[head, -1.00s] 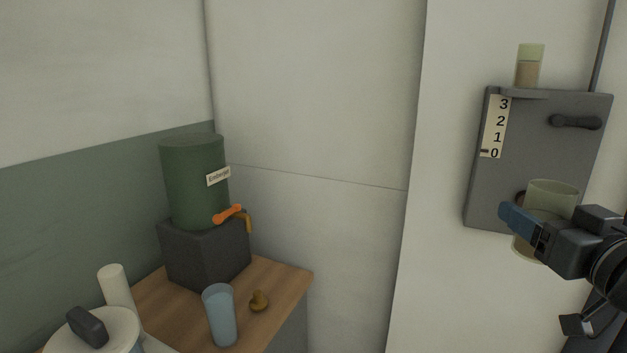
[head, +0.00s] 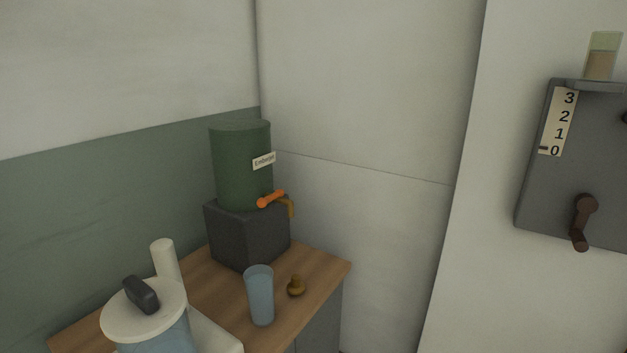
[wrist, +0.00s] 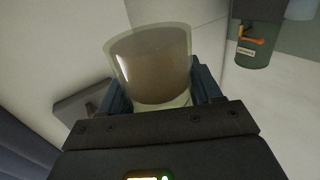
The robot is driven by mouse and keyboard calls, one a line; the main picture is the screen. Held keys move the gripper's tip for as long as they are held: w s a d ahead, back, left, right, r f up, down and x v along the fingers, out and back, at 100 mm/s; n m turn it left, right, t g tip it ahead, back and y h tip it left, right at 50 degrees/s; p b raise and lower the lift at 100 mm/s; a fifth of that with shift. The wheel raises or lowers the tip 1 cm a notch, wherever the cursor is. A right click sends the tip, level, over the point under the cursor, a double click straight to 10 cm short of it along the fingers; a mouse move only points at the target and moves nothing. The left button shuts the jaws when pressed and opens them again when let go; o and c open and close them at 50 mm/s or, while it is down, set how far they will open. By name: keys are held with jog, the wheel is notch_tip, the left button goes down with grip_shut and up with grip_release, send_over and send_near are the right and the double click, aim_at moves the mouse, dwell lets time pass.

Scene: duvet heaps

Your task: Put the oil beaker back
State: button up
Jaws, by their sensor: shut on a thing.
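My gripper (wrist: 160,92) is shut on a clear glass beaker (wrist: 150,62) holding brownish contents, in the wrist view. Neither my gripper nor this beaker shows in the head view. A grey wall panel (head: 560,195) stands at the right of the head view, with a 3-2-1-0 scale (head: 557,122) and a dark brown spout or handle (head: 583,222). On the panel's top ledge is a small glass (head: 602,58) with brownish contents.
A wooden counter (head: 322,283) bears a green drum (head: 240,168) on a dark block (head: 240,235), with an orange lever (head: 270,199).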

jog(key=s+a+f, duration=0.1)
jog(key=a+f, duration=0.3)
jog(key=f, duration=0.6)
jog(key=shift+f, duration=0.2)
jog(key=shift+w, duration=0.1)
